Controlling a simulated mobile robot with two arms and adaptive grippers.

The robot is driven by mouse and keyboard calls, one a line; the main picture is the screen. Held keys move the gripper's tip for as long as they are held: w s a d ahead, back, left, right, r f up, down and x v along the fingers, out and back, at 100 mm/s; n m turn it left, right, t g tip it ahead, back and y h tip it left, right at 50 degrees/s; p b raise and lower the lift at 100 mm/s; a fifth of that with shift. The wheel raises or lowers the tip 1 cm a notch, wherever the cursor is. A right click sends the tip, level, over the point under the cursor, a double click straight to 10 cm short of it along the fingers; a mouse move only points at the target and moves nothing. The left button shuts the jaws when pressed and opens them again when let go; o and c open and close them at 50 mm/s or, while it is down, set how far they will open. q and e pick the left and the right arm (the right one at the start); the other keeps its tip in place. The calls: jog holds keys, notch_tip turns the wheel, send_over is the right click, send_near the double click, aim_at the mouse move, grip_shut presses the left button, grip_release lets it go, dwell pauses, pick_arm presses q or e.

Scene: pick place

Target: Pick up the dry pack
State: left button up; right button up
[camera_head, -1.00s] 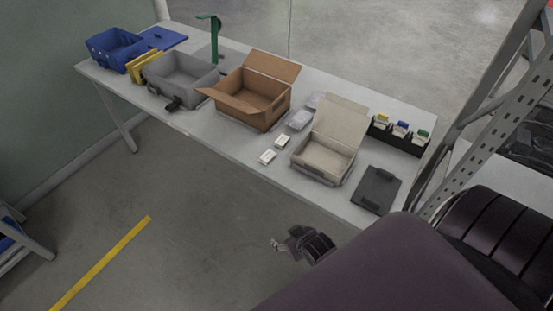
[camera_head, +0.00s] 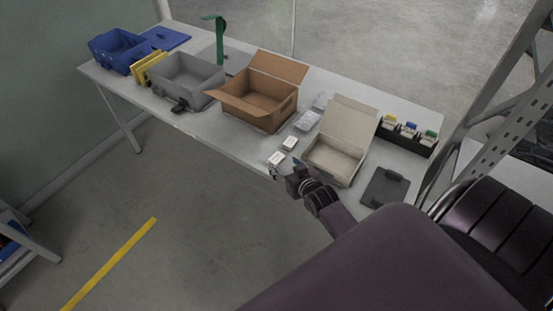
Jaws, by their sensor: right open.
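Two small white packs lie on the table in front of the open boxes; no label on them is readable. The nearer white pack (camera_head: 276,158) is close to the table's front edge, and the farther white pack (camera_head: 290,143) lies just behind it to the right. My right gripper (camera_head: 274,171) is open at the table's front edge, right by the nearer pack. I cannot tell whether it touches the pack. Nothing shows between its fingers. My left gripper is out of view.
An open brown carton (camera_head: 258,105) stands left of the packs, an open beige box (camera_head: 335,160) right. Clear bags (camera_head: 307,121) lie behind them. A black clipboard (camera_head: 385,187), black rack (camera_head: 408,135), grey bin (camera_head: 186,80) and blue bin (camera_head: 117,50) also occupy the table (camera_head: 222,137).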

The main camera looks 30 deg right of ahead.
aim_at(277, 159)
jog(key=shift+p+x, duration=0.3)
jog(key=shift+x, duration=2.8)
jog(key=shift+a, duration=0.1)
jog(key=c, duration=0.5)
